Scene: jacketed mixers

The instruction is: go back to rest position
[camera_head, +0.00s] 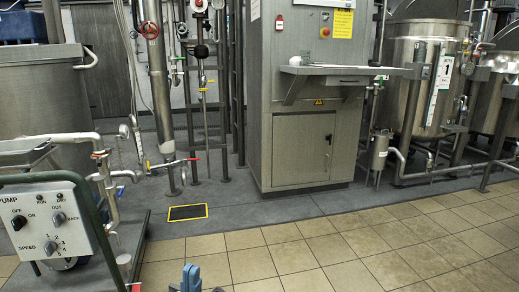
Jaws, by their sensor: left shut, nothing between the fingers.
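My left gripper (191,279) shows at the bottom edge of the head view, a little left of the middle. Only its blue-grey tip end is in the picture, over the beige tiled floor. Its fingers look closed and hold nothing. It is well apart from the equipment around it. The rest of the left arm is cut off by the frame. My right gripper is not in view.
A pump control panel (45,222) on a cart stands at the left front. A grey cabinet (303,105) with a shelf stands in the middle back. Steel mixers (408,65) stand at the right. The beige tiled floor (330,255) is clear.

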